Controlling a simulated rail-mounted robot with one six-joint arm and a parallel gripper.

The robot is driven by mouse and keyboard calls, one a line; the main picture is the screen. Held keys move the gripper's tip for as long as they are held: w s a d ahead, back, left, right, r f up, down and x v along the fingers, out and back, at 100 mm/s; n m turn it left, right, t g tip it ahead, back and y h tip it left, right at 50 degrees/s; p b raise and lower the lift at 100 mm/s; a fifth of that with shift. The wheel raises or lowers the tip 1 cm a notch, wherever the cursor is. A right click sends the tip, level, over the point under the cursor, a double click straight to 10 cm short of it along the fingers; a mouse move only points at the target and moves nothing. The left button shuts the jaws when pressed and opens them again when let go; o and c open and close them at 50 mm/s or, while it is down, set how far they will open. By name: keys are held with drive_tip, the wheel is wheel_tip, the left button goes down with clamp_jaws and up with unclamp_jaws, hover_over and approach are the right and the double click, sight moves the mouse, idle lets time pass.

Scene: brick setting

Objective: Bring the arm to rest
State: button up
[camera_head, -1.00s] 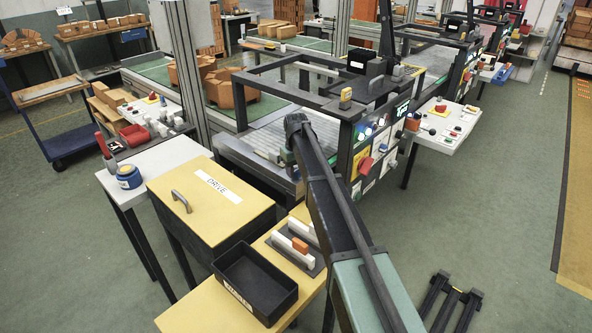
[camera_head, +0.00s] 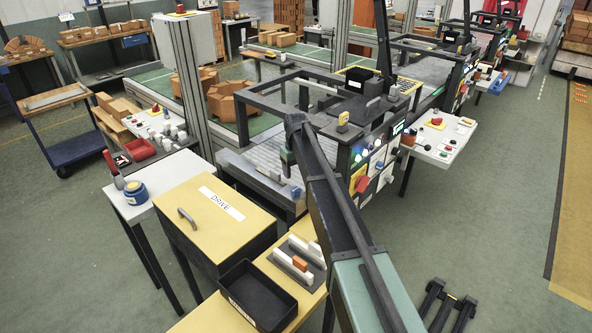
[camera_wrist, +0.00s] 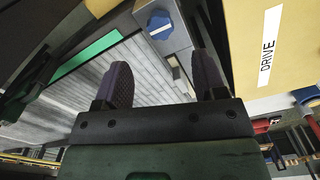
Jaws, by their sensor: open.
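My gripper (camera_wrist: 162,85) shows in the wrist view with its two dark fingers spread apart and nothing between them. Behind the fingers lies a grey ribbed surface (camera_wrist: 115,72) and a metal block with a blue knob (camera_wrist: 159,22). In the head view my arm reaches up from the lower right, with its bend in front of the black machine frame. The gripper's fingertips cannot be made out there.
A yellow "DRIVE" box (camera_head: 225,215) stands left of my arm. A black tray (camera_head: 262,296) and a fixture with white and orange blocks (camera_head: 300,263) lie on the yellow table. A black frame (camera_head: 365,112) stands ahead. Green floor is open at right.

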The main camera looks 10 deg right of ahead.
wheel_tip(320, 180, up, 2)
drive_tip(key=shift+r+p, duration=0.1)
drive_tip(key=shift+p, duration=0.25)
drive_tip(key=s+m, duration=0.3)
drive_tip(key=s, duration=3.3)
drive_tip(key=shift+s+m, duration=0.35)
drive_tip(key=shift+m, duration=0.05)
